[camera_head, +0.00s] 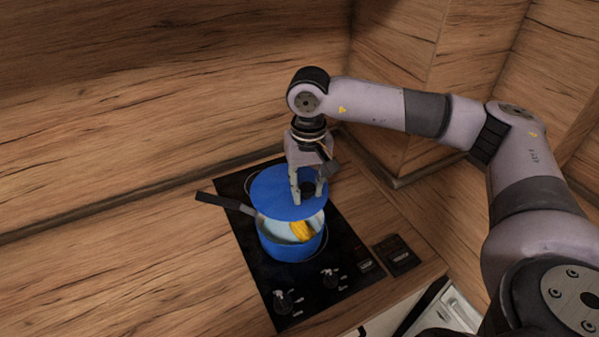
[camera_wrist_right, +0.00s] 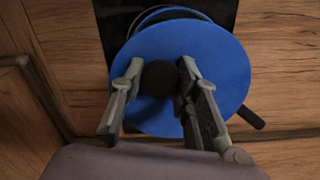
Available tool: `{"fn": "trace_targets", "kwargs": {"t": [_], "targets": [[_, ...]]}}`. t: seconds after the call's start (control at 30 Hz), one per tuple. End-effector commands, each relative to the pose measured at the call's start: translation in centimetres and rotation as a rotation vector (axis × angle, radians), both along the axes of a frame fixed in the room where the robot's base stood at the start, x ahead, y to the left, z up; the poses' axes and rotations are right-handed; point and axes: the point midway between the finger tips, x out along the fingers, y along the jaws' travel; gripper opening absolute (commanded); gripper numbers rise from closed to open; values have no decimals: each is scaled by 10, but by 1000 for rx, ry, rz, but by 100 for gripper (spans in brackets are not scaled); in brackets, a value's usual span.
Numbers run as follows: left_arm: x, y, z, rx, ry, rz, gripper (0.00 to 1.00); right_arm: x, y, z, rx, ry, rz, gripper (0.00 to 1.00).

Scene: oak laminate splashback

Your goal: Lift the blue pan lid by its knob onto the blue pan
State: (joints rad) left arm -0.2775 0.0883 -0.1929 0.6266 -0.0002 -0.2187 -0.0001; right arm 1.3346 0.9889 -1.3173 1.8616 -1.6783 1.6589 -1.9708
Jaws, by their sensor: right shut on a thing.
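The blue pan lid (camera_head: 272,198) hangs above the blue pan (camera_head: 289,247), shifted toward the back, so the front of the pan's opening is uncovered. Something yellow (camera_head: 301,231) shows inside the pan. My right gripper (camera_head: 308,194) is shut on the lid's dark knob from above. In the right wrist view the black knob (camera_wrist_right: 158,79) sits between the two fingers (camera_wrist_right: 163,85), and the blue lid (camera_wrist_right: 228,62) covers most of the pan. The pan's dark handle (camera_head: 224,203) points to the back left. My left gripper is not in view.
The pan stands on a black hob (camera_head: 268,275) with knobs at its front. A small dark panel (camera_head: 397,255) lies right of the hob. Wooden walls rise behind and to the right. The wooden worktop (camera_head: 150,270) left of the hob is clear.

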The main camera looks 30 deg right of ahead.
Motion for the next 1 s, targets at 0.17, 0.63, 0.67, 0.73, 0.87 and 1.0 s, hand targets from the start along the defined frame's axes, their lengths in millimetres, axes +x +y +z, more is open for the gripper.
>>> {"fn": "trace_targets", "kwargs": {"t": [0.17,0.63,0.67,0.73,0.87,1.0], "targets": [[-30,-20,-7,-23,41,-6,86,0,0,-8,0,-1,1,0],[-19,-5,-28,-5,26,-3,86,-1,0,-53,0,0,0,0],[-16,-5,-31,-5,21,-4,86,-1,0,-58,0,0,1,0],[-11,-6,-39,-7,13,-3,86,-1,1,-65,1,0,1,0],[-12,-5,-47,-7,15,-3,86,0,1,-73,1,-1,2,0],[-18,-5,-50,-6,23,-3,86,0,1,-76,0,-2,2,0]]}}
